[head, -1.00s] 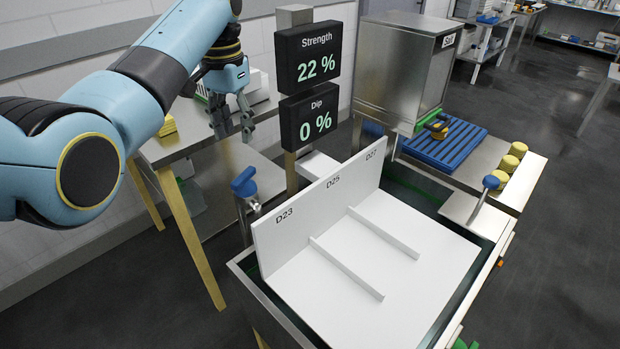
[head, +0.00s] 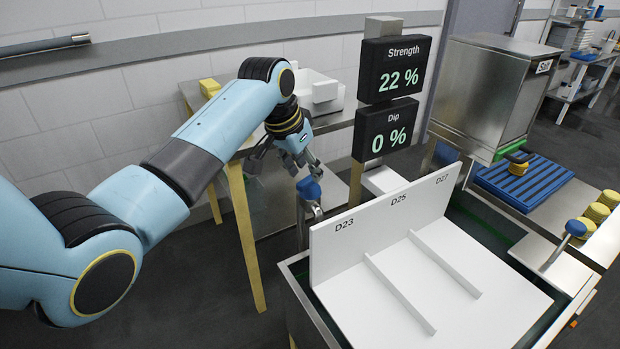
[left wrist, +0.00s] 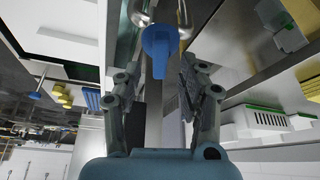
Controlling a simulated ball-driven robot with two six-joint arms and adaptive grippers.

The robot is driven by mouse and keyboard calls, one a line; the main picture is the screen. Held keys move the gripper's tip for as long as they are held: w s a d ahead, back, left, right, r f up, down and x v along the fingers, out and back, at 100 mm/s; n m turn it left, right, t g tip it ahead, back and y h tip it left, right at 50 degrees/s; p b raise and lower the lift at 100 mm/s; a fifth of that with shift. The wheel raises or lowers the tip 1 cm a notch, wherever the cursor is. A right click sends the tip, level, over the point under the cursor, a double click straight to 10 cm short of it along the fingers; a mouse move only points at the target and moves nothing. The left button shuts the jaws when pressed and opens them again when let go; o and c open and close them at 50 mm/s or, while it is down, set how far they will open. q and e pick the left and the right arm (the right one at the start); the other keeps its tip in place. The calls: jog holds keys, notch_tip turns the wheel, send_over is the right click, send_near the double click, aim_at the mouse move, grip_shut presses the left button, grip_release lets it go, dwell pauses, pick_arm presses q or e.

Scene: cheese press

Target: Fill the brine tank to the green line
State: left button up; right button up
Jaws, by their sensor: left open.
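The brine tank (head: 305,300) is a metal basin with a white divided board (head: 400,290) over most of its top, marked D23, D25 and D27. A blue-handled tap (head: 309,189) stands at its back left edge. My left gripper (head: 283,178) is open and empty just behind and left of the blue handle. In the left wrist view the blue handle (left wrist: 158,50) lies between and beyond the open fingers, with no clear contact. The water level and most of the green line are hidden by the board. My right gripper is not in view.
Displays read Strength 22 % (head: 395,70) and Dip 0 % (head: 386,130). A steel salt bin (head: 485,90), a blue rack (head: 520,182) and yellow cheeses (head: 597,212) are at the right. A side table (head: 250,150) with white items stands behind my left arm.

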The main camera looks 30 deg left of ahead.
aim_at(309, 177)
pick_arm(q)
jog(key=x, duration=0.4)
grip_shut()
